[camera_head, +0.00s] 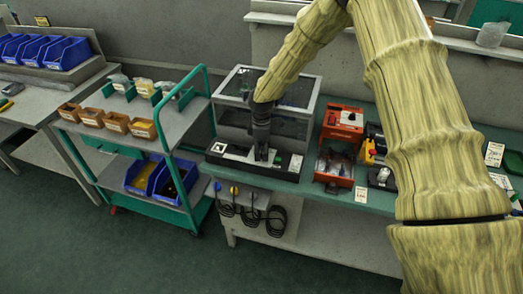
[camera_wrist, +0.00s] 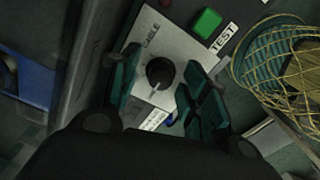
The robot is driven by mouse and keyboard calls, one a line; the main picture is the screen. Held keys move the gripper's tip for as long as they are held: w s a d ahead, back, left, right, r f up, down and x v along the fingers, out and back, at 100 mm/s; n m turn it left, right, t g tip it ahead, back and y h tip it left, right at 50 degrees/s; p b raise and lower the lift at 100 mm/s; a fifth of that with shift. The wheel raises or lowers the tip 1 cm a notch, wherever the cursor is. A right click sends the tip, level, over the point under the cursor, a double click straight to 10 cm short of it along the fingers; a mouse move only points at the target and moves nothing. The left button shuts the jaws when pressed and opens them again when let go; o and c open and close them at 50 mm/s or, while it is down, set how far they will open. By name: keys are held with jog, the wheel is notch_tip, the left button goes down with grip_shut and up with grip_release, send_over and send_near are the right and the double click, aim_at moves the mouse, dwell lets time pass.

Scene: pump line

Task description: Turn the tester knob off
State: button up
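The tester (camera_head: 230,155) is a dark box with a pale plate on the bench's front edge, below a clear-walled enclosure. Its black round knob (camera_wrist: 160,73) with a light pointer line sits on the pale plate marked CABLE in the wrist view. The pointer aims toward the lower left there. A green button (camera_wrist: 206,22) beside a TEST label is above right of the knob. My gripper (camera_wrist: 158,88) is over the tester, its fingers apart on both sides of the knob. Contact with the knob cannot be told. In the head view my gripper (camera_head: 261,155) hides the knob.
The clear-walled enclosure (camera_head: 298,92) stands right behind my gripper. A red fixture (camera_head: 343,125) stands to the right on the bench. A green-framed cart (camera_head: 186,130) with bins is at the left. Coiled black cables (camera_head: 275,220) hang below the bench front.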

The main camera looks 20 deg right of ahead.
aim_at(261, 151)
jog(key=shift+r, duration=0.1)
notch_tip(261, 151, up, 12)
dwell(0.6)
dwell(0.4)
